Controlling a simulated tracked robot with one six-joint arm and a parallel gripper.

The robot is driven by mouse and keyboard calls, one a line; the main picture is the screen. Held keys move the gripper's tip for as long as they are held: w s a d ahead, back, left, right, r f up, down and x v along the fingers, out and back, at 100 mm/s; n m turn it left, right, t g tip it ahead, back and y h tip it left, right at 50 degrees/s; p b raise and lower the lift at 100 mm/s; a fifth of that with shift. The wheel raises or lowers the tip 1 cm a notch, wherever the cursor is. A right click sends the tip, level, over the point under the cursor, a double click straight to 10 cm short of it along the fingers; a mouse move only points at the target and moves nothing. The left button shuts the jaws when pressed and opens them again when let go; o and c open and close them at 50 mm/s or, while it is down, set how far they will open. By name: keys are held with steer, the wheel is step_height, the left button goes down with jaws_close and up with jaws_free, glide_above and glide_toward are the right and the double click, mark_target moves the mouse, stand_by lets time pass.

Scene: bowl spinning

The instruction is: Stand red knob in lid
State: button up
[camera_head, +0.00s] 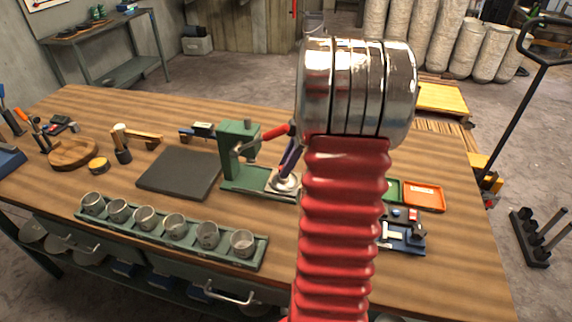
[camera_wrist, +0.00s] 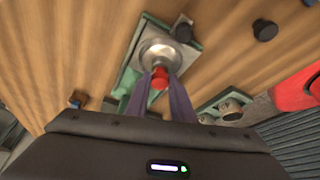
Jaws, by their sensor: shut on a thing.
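The lid is a round silver metal disc (camera_wrist: 161,50) on the green press base in the wrist view. It also shows in the head view (camera_head: 284,184), partly hidden behind my arm. The red knob (camera_wrist: 159,80) is between the purple fingertips of my gripper (camera_wrist: 161,77), which is shut on it. In the wrist view the knob overlaps the near part of the lid; I cannot tell whether it touches. In the head view a purple finger (camera_head: 290,157) shows just above the lid, and the knob is hidden.
A green press (camera_head: 238,150) with a red-handled lever (camera_head: 277,131) stands beside the lid. A rack of several metal cups (camera_head: 175,228) lies along the front. A dark slab (camera_head: 179,173) is at the left. An orange tray (camera_head: 424,196) is at the right.

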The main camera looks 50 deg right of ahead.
steer(key=o, duration=1.1)
steer(key=shift+o, duration=0.4)
steer(key=o, duration=0.3)
steer(key=shift+w, duration=0.1)
steer(key=shift+r, duration=0.1)
steer(key=shift+r, duration=3.9)
